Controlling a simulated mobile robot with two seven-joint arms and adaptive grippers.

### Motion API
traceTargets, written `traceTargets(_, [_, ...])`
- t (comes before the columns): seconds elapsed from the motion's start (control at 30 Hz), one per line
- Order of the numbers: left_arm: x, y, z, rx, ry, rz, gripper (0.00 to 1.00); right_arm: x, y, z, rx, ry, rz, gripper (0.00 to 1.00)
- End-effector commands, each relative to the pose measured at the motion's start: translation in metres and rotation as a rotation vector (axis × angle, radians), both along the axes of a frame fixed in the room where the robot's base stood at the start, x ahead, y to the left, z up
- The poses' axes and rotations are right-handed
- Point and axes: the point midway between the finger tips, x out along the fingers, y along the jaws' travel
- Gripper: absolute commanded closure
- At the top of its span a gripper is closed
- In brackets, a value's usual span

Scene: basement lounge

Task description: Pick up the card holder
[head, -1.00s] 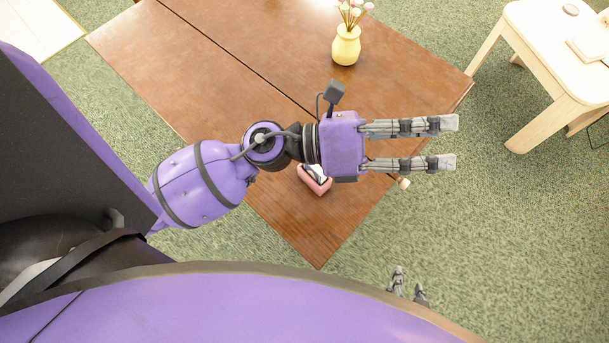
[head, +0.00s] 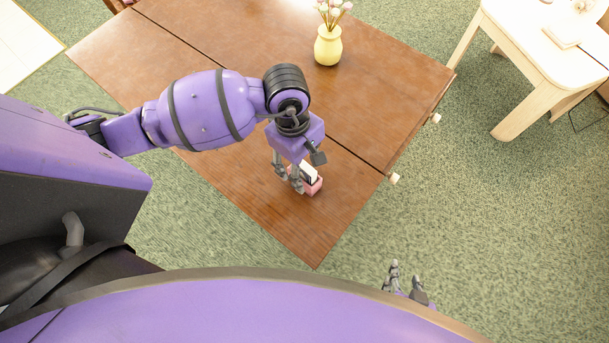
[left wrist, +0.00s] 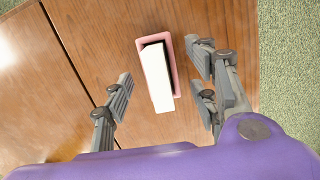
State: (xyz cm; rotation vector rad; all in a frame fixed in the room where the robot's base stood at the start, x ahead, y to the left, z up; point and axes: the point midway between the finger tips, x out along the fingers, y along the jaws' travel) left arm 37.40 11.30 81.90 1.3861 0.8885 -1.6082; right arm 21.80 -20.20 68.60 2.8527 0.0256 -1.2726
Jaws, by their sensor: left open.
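The card holder (head: 316,186) is a small pink tray-like box with white cards and a dark piece in it, on the wooden table near its front corner. In the left wrist view the card holder (left wrist: 144,46) lies between the spread fingers, with a white card block over much of it. My left gripper (head: 287,178) points down at it, open and empty; its fingers also show in the left wrist view (left wrist: 160,95), apart from the holder on both sides.
The wooden table (head: 200,50) is mostly bare. A yellow vase (head: 328,46) with flowers stands at its far side. A pale side table (head: 520,50) stands at the upper right. Green carpet surrounds both.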

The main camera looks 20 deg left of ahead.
Motion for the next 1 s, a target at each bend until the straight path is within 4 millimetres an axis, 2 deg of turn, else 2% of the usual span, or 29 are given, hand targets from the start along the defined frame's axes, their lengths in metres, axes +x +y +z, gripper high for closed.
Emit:
traceTargets(0.1, [-0.003, -0.004, -0.017, -0.003, 0.002, 0.002, 0.47, 0.004, 0.003, 0.006, 0.007, -0.009, -0.001, 0.60])
traceTargets(0.23, [-0.004, -0.006, -0.034, -0.003, 0.002, 0.002, 0.47, 0.003, 0.005, 0.005, 0.009, -0.005, 0.002, 0.60])
traceTargets(0.53, [-0.003, -0.006, -0.039, -0.003, -0.001, 0.000, 0.47, -0.002, 0.002, 0.001, 0.002, 0.006, 0.006, 0.60])
traceTargets(0.9, [-0.003, -0.006, -0.039, -0.003, -0.001, 0.001, 0.95, -0.002, -0.003, 0.002, -0.007, 0.005, 0.010, 0.60])
traceTargets(1.0, [-0.003, -0.006, -0.039, -0.003, -0.002, 0.001, 0.95, -0.001, -0.003, 0.003, -0.007, 0.002, 0.009, 0.60])
